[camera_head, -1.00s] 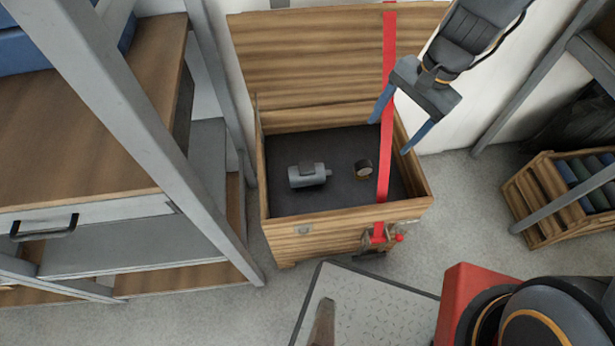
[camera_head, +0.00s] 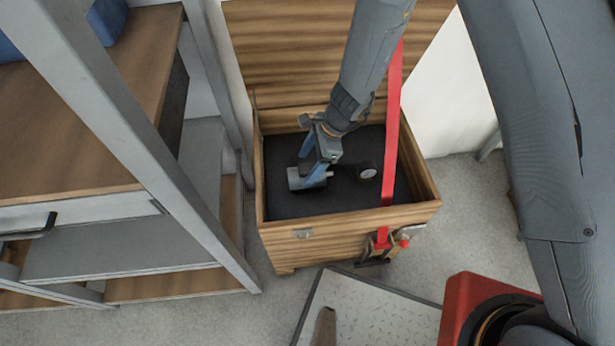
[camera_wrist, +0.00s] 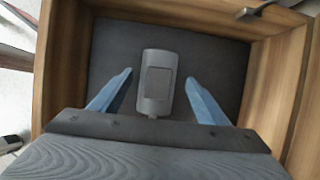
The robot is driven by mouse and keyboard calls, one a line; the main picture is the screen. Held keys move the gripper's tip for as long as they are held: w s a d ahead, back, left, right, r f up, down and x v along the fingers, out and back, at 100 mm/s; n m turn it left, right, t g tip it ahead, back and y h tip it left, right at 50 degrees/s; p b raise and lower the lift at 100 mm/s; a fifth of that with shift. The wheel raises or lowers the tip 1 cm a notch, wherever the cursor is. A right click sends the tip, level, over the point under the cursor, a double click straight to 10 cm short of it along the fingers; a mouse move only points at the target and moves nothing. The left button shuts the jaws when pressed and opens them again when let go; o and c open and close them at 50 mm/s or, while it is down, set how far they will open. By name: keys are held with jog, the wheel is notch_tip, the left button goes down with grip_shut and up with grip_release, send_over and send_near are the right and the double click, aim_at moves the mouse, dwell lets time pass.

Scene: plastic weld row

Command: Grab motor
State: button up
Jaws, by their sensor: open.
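The grey cylindrical motor (camera_head: 295,181) lies on the dark floor of an open wooden chest (camera_head: 350,217). In the wrist view the motor (camera_wrist: 157,84) sits between the two blue fingers, with a gap on each side. My gripper (camera_head: 314,170) is down inside the chest, open, with its fingers at the motor; it also shows in the wrist view (camera_wrist: 158,98). In the head view the gripper hides part of the motor.
A round gauge (camera_head: 367,171) lies right of the motor. A red strap (camera_head: 391,135) runs over the chest's right part from the raised lid (camera_head: 290,45). A shelf rack (camera_head: 150,130) stands close on the left. A metal plate (camera_head: 380,310) lies in front.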

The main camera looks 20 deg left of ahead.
jog(key=shift+x, duration=2.75)
jog(key=shift+d, duration=0.15)
grip_shut()
